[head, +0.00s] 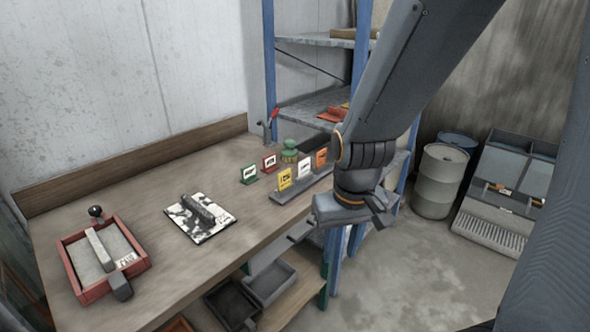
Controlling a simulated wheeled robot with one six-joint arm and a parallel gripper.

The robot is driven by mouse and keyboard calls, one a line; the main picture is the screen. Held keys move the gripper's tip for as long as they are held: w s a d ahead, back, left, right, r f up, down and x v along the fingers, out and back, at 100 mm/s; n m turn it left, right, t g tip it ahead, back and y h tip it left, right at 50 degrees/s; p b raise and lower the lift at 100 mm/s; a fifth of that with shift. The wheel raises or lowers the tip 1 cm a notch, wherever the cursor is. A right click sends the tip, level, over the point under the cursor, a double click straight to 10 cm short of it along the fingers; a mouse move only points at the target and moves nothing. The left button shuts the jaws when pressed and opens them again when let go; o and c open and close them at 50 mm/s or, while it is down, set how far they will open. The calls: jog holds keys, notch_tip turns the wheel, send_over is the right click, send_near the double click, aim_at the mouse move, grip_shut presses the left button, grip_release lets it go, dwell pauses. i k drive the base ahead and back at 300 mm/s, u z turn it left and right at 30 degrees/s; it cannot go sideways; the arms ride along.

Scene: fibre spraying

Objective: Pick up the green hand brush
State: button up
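A small green object (289,151) stands near the back right of the workbench, beside a dark bar-shaped piece. It is the only green item here that could be the hand brush, but it is too small and partly covered to tell its shape. My gripper (346,222) hangs in front of the bench's right end, to the right of and nearer than the green object. Its fingers look spread apart, and I see nothing between them. My arm comes down from the top right and hides part of the shelf behind.
The wooden workbench (140,212) carries a red-framed tray (74,277) and a black-and-white panel (183,221). Several small sign cards (285,180) stand before the green object. A blue-posted shelf (270,70) rises behind.

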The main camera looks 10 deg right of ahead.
aim_at(289, 154)
jog(key=u, duration=0.1)
jog(key=k, duration=0.4)
jog(key=z, duration=1)
jog(key=i, duration=1.15)
jog(key=u, duration=0.8)
jog(key=i, duration=0.85)
jog(key=u, duration=0.15)
